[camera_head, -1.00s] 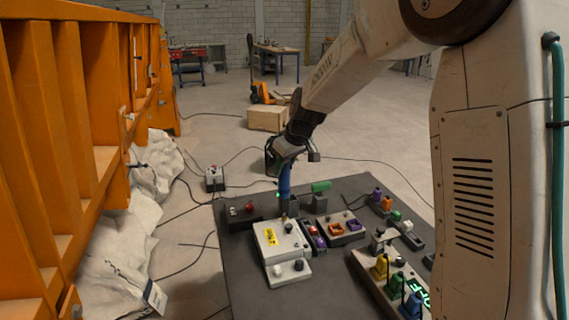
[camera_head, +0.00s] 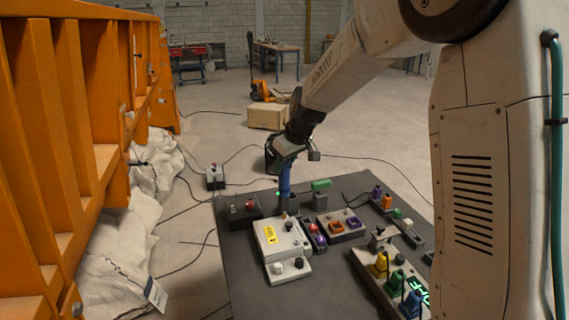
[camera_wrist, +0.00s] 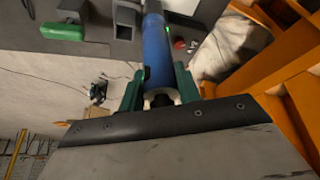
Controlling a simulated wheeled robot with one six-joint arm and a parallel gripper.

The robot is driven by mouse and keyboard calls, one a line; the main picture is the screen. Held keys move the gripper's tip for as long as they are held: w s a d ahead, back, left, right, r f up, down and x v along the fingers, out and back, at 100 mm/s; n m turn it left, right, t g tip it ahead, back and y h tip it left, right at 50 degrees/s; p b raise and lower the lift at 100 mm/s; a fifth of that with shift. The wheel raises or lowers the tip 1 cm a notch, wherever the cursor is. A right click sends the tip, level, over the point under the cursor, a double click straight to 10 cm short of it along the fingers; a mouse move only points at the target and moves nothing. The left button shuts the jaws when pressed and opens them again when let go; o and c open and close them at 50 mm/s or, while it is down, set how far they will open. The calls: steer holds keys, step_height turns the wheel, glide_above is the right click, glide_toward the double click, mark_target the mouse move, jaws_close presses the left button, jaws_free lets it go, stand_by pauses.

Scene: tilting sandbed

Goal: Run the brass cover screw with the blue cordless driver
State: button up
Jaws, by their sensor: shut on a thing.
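The blue cordless driver (camera_head: 284,180) stands nearly upright at the back of the dark mat, beside a grey holder block (camera_head: 293,202). My gripper (camera_head: 283,160) is shut on its upper part. In the wrist view the green fingers of my gripper (camera_wrist: 160,90) lie on both sides of the blue driver body (camera_wrist: 157,52). A small green light (camera_wrist: 168,29) shows beside the driver. The driver's lower end is hard to make out, and I cannot tell whether it sits in the block. The pale cover box (camera_head: 278,239) with a yellow label is just in front. I cannot pick out the brass screw clearly.
A dark box with a red button (camera_head: 240,208) is left of the driver, and a green-topped block (camera_head: 320,194) is right. A tray with coloured plugs (camera_head: 390,278) lies front right. The orange frame (camera_head: 60,150) fills the left. The mat's front middle is clear.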

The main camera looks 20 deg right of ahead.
steer(key=shift+f, duration=0.6)
stand_by(1.1)
